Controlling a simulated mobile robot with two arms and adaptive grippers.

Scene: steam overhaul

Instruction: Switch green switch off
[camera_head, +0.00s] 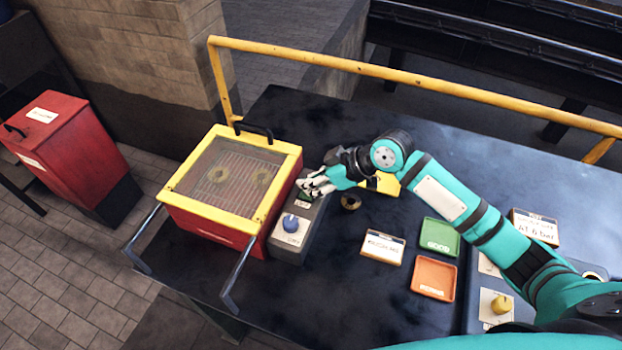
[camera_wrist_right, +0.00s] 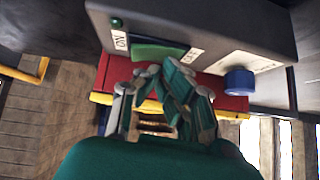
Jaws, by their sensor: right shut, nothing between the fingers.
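The green switch (camera_wrist_right: 158,53) is on the face of a grey control box (camera_wrist_right: 215,35), between an ON label and an OFF label in the right wrist view. A small green lamp (camera_wrist_right: 117,22) sits near the ON label. My right gripper (camera_wrist_right: 164,78) is shut and empty, with its fingertips close to the switch's edge; I cannot tell whether they touch it. In the head view my right gripper (camera_head: 316,187) is over the far end of the control box (camera_head: 283,249) and hides most of the switch there. My left gripper is not in view.
A blue knob (camera_head: 290,222) is on the near part of the box. A red case with a yellow-framed lid (camera_head: 173,200) stands left of it. A green tray (camera_head: 440,237), an orange tray (camera_head: 433,279) and a labelled block (camera_head: 383,247) lie to the right. A yellow rail (camera_head: 420,81) runs behind.

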